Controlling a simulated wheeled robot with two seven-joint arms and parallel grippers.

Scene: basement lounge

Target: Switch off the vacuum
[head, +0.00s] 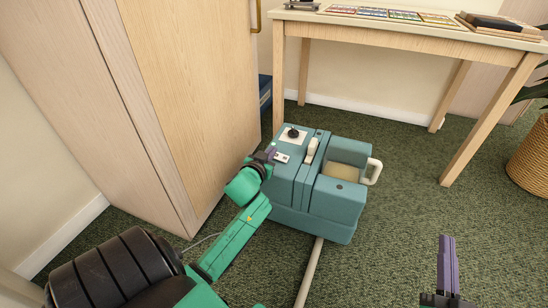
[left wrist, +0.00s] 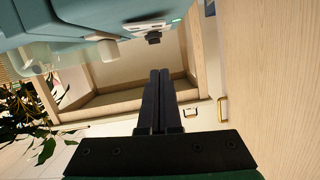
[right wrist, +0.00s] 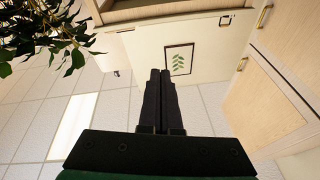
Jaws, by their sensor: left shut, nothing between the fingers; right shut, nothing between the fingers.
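The vacuum (head: 332,200) is a teal box on the carpet, with a black knob on a white plate, a small pale switch panel (head: 282,157), a pale lever and a white side handle. In the left wrist view the vacuum (left wrist: 75,22) fills the upper left, and a small green light (left wrist: 177,19) shows by the panel. My left gripper (head: 271,152) is shut and empty, its tips close to the panel; I cannot tell if they touch. It also shows in the left wrist view (left wrist: 160,72). My right gripper (head: 447,240) is shut and empty, well right of the vacuum.
A wooden cabinet (head: 160,90) stands close on the left of my left arm. A light table (head: 400,30) with cards and a book stands behind the vacuum. A pale hose (head: 309,272) runs forward from it. A woven plant basket (head: 530,160) is at right.

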